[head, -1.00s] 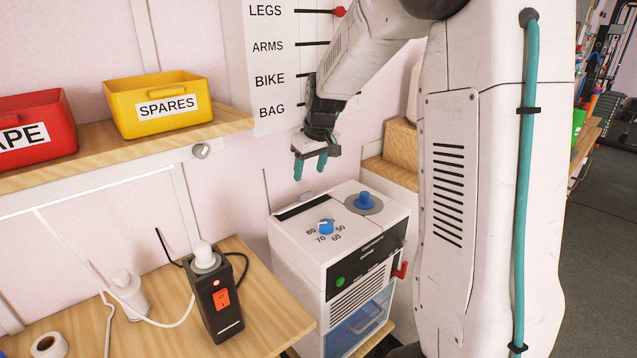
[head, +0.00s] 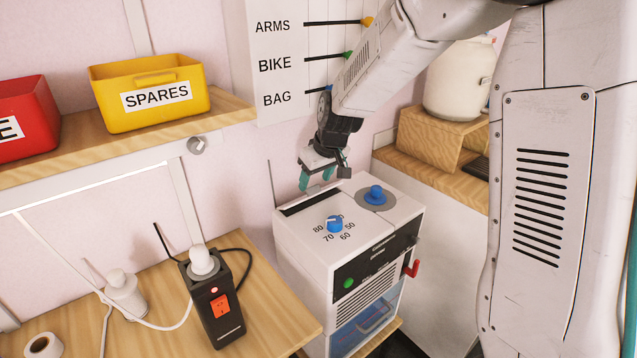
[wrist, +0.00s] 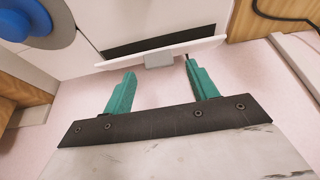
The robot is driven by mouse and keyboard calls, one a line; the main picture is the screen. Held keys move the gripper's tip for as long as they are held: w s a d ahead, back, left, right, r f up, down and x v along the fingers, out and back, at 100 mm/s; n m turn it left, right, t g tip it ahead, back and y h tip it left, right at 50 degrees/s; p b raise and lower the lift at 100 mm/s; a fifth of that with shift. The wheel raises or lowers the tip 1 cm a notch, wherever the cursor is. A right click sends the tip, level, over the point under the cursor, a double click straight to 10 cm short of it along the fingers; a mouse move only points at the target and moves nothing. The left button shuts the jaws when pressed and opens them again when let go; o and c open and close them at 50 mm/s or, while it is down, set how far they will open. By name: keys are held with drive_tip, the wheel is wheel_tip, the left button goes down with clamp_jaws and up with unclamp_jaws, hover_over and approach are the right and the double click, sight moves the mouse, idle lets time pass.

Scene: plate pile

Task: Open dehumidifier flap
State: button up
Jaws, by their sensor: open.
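The white dehumidifier (head: 290,240) stands below my gripper (head: 318,178). Its top has a dark slot (head: 308,200) along the back-left edge, a blue dial (head: 335,224) with numbers, and a blue knob (head: 376,194) on a grey disc. In the wrist view, a white flap strip (wrist: 190,46) with a grey tab (wrist: 158,60) lies along the dark slot (wrist: 150,42). My gripper (wrist: 155,75) is open, its teal fingers on either side of the tab, apparently empty. How far the flap is tilted is hard to tell.
A wooden bench (head: 260,325) at left holds a black power box (head: 214,310) with a white plug and cable. A shelf above holds the yellow SPARES bin (head: 150,95) and a red bin (head: 25,120). The wall is close behind the dehumidifier.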

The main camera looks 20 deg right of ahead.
drive_tip(key=shift+x, duration=1.3)
drive_tip(key=c, duration=1)
drive_tip(key=shift+w+a+r+g, duration=0.15)
drive_tip(key=shift+w+r+g, duration=0.1)
drive_tip(key=shift+w+g, duration=0.35)
drive_tip(key=shift+s, duration=0.1)
drive_tip(key=o, duration=1)
